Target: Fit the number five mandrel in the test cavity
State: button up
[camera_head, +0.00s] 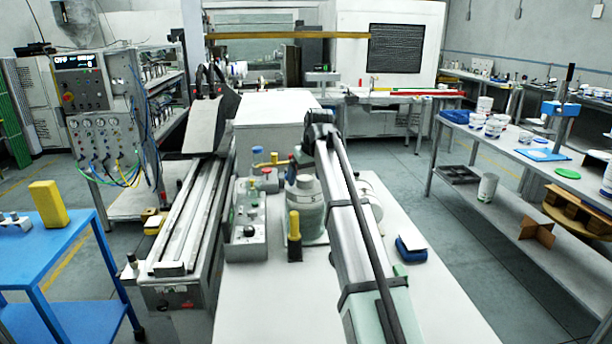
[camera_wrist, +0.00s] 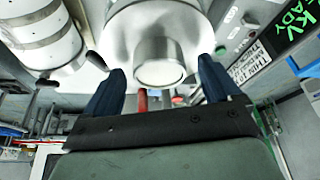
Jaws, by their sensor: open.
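No number five is legible on anything, so I cannot tell which thing is the mandrel. My gripper (camera_wrist: 160,74) is open, with its two blue fingers apart in the wrist view. A grey-white stepped round housing (camera_wrist: 157,28) with a short cylindrical nose fills the space beyond and between the fingers; I cannot tell whether they touch it. A small red cylinder (camera_wrist: 142,98) shows below the nose, between the fingers. In the head view a grey-white cylindrical housing (camera_head: 306,207) stands on the white bench, partly behind my arm. No test cavity opening can be made out.
A yellow-topped black post (camera_head: 294,235) and a control box (camera_head: 247,235) with knobs stand left of the housing. A blue item (camera_head: 411,247) lies right of my arm. A white banded drum (camera_wrist: 38,35) is at the wrist view's left.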

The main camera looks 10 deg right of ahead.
jog(key=v, duration=1.3)
jog(key=shift+r, duration=0.4)
jog(key=shift+d, duration=0.1)
